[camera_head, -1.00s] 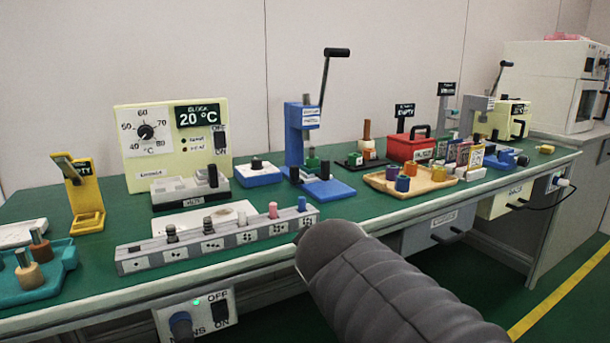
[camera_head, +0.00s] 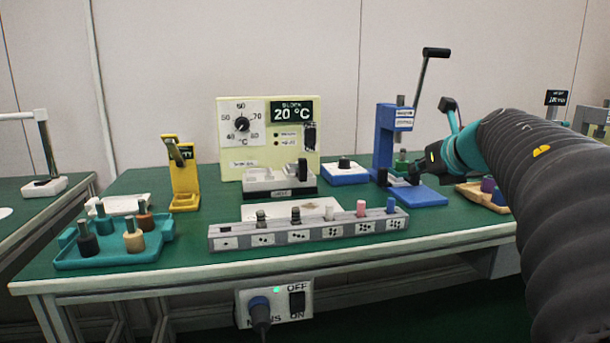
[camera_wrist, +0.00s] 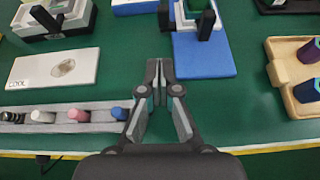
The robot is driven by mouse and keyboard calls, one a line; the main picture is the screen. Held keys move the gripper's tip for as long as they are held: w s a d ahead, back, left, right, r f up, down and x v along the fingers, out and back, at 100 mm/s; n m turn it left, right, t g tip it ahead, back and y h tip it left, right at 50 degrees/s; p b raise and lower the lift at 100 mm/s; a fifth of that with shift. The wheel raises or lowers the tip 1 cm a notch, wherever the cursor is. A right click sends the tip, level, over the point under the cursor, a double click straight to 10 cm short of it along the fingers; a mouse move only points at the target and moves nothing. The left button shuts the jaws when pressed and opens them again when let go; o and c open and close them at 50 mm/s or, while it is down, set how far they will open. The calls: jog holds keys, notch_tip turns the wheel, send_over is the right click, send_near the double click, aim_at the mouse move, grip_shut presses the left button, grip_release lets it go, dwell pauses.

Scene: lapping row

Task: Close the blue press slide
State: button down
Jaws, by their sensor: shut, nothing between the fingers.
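The blue press (camera_head: 385,135) stands at right of centre in the head view, its long black-handled lever raised. Its flat blue base (camera_head: 418,196) reaches toward the bench front. In the wrist view the base (camera_wrist: 204,56) lies right of my fingers. A pale slide piece with a green part (camera_wrist: 198,6) sits at its far end, with an upright black handle (camera_wrist: 207,25). Another black post (camera_wrist: 164,16) stands beyond my fingertips. My gripper (camera_wrist: 160,66) is shut and empty, left of the base; in the head view my gripper (camera_head: 412,172) partly hides the press. Contact cannot be told.
A grey rack (camera_head: 310,232) with several pegs lies along the front edge. A white plate marked COOL (camera_wrist: 52,69) lies behind it. A wooden tray (camera_wrist: 283,80) with coloured cylinders is right of the press. A blue box with a knob (camera_head: 344,175) is left.

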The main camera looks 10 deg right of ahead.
jog(key=b, duration=0.1)
send_near(384, 178)
jog(key=shift+n, duration=0.3)
jog(key=w+f, duration=0.2)
jog(key=f, duration=0.1)
jog(key=shift+w+a+f, duration=0.1)
jog(key=shift+w+f, duration=0.05)
jog(key=shift+f, duration=0.1)
jog(key=shift+w+r, duration=0.2)
jog(key=shift+w, duration=1.6)
